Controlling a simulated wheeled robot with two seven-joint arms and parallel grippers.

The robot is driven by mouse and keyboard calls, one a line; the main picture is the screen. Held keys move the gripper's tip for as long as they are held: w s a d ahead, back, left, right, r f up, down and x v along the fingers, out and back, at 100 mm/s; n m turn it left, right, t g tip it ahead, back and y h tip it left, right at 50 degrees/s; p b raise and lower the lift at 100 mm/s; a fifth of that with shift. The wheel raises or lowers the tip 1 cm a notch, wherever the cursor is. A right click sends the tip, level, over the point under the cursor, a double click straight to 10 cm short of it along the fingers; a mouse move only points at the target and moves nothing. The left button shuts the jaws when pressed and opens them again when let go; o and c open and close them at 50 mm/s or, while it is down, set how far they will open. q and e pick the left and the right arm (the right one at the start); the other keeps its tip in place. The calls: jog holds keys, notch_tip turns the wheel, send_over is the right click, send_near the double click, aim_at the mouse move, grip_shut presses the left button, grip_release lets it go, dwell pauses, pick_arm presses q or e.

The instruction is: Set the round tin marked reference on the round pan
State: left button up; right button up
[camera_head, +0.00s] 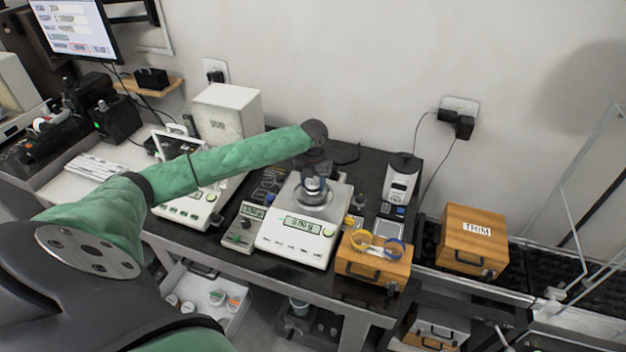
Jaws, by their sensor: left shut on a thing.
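My left arm reaches from the left over the black weighing table, and its gripper (315,188) points down over a balance (296,243) with a lit display. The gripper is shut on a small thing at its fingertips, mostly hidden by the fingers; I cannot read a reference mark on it. The balance's round pan (321,212) shows as a grey disc right below and around the fingertips. I cannot tell whether the held thing touches the pan. My right gripper is not in view.
A second balance (186,207) stands left, a small meter (243,225) between. A wooden box (374,262) with yellow and blue rings is at front right. A grey-white device (400,180) stands behind; a box marked TRIM (471,240) is farther right. An open drawer (205,298) holds small round containers.

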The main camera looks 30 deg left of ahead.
aim_at(313, 180)
pick_arm(q)
jog(key=shift+w+f, duration=0.1)
jog(key=shift+f, duration=0.15)
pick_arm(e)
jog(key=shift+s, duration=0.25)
pick_arm(q)
jog(key=o, duration=1)
jog(key=shift+f, duration=0.1)
jog(key=shift+r+b, duration=0.45)
jog(key=shift+r, duration=0.1)
notch_tip(313, 180, up, 5)
jog(key=b, duration=0.2)
jog(key=shift+r+b, duration=0.1)
jog(key=shift+b, duration=0.3)
jog(key=shift+r+b, duration=1)
jog(key=shift+r, duration=2)
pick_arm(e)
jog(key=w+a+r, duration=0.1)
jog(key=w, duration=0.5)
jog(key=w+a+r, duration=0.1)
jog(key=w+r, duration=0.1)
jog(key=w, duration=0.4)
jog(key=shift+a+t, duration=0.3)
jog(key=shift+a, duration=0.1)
pick_arm(q)
jog(key=shift+f, duration=0.1)
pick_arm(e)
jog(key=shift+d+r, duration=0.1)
